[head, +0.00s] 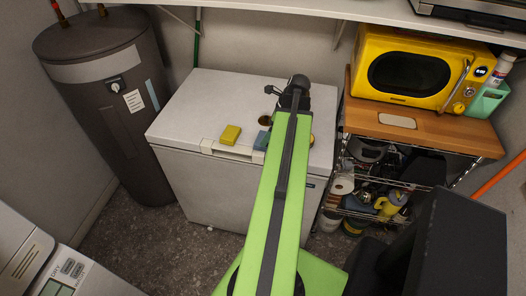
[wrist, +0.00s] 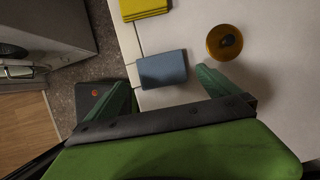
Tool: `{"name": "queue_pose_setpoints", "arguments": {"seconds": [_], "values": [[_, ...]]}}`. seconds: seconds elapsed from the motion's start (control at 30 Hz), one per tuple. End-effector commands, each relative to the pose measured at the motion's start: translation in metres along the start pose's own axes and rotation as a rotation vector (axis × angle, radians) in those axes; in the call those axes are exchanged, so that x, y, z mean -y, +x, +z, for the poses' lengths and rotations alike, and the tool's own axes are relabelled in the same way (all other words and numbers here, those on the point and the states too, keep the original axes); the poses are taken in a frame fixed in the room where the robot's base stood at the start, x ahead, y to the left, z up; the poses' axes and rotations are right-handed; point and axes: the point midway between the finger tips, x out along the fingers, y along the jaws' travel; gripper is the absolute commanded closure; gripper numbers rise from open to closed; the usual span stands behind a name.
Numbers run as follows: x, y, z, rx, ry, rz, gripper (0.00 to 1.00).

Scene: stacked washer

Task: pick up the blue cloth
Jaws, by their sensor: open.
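The blue cloth (wrist: 162,70) is a small folded rectangle on the white chest freezer (wrist: 205,98), at its front edge. In the head view the cloth (head: 262,140) shows beside my green arm, which hides part of that area. My gripper (wrist: 163,77) is open in the wrist view. Its green fingers stand apart, one toward the left and one toward the right of the cloth. The cloth's near edge lies around the level of the fingertips. I cannot tell the height of the fingers above the lid. Nothing is held.
A yellow folded cloth or sponge (head: 230,135) lies left of the blue cloth. A round amber object (wrist: 225,42) stands farther back on the lid. A dark water heater (head: 105,110) stands left. A rack with a yellow microwave (head: 410,75) stands right. The left lid area is clear.

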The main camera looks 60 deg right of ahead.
Motion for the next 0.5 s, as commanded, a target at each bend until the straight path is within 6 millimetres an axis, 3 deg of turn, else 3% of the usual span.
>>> {"name": "queue_pose_setpoints", "arguments": {"seconds": [0.17,0.5], "values": [[0.000,0.004,0.000,0.000,0.000,0.000,0.00],[0.000,0.054,-0.008,0.000,-0.001,0.000,0.00]]}}
